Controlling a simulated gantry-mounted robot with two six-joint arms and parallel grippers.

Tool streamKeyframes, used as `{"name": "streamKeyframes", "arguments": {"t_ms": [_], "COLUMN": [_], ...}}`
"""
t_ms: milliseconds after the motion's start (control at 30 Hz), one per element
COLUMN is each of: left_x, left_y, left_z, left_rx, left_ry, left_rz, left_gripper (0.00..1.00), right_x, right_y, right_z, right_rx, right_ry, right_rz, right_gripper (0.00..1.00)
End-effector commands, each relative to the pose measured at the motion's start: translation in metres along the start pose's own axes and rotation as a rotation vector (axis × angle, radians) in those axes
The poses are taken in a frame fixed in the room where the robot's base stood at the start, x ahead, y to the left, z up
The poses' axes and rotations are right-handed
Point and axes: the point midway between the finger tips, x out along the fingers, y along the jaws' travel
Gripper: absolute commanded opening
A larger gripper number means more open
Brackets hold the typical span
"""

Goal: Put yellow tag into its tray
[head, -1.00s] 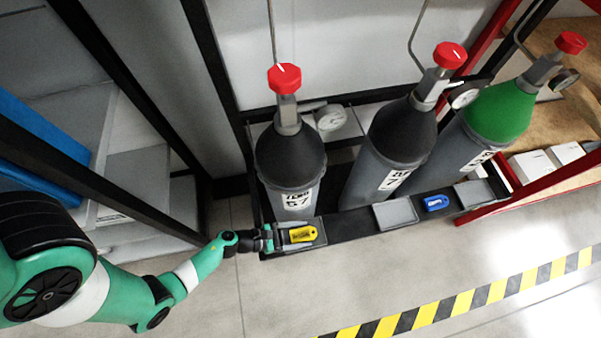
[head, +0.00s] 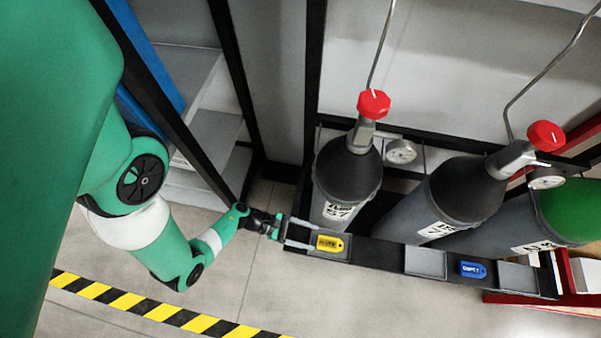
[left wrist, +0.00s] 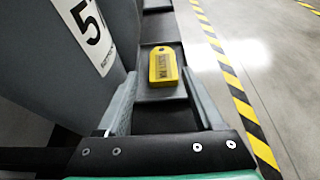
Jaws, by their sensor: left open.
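The yellow tag (head: 329,243) lies flat on a small grey tray (head: 345,256) at the left end of the dark rack ledge, in front of the cylinder marked 57 (head: 345,180). My left gripper (head: 309,238) is open at the tray's left side, its fingers pointing at the tag. In the left wrist view the tag (left wrist: 163,67) appears between and slightly beyond the fingertips (left wrist: 159,84), with no clear contact. My right gripper is not in view.
A blue tag (head: 473,269) lies on the ledge between two empty grey trays, one to its left (head: 426,263) and one to its right (head: 517,278). Several gas cylinders stand behind the ledge. The floor in front is clear, with a yellow-black stripe (head: 150,307).

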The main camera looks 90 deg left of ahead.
Motion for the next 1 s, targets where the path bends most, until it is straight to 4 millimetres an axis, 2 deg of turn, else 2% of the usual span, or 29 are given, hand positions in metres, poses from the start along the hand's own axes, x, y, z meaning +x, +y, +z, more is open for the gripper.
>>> {"name": "streamKeyframes", "arguments": {"t_ms": [300, 500, 1000], "left_x": [-0.031, -0.043, -0.046], "left_y": [0.002, 0.000, -0.001], "left_z": [0.001, 0.000, 0.000], "left_rx": [-0.003, -0.004, -0.005], "left_ry": [0.002, 0.001, -0.001], "left_rz": [0.007, 0.003, -0.001], "left_gripper": [0.69, 0.69, 0.69], "right_x": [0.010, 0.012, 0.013], "right_y": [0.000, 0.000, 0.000], "right_z": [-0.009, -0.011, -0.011], "right_rx": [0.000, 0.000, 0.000], "right_ry": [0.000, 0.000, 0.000], "right_rz": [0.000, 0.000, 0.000], "right_gripper": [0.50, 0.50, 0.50]}}
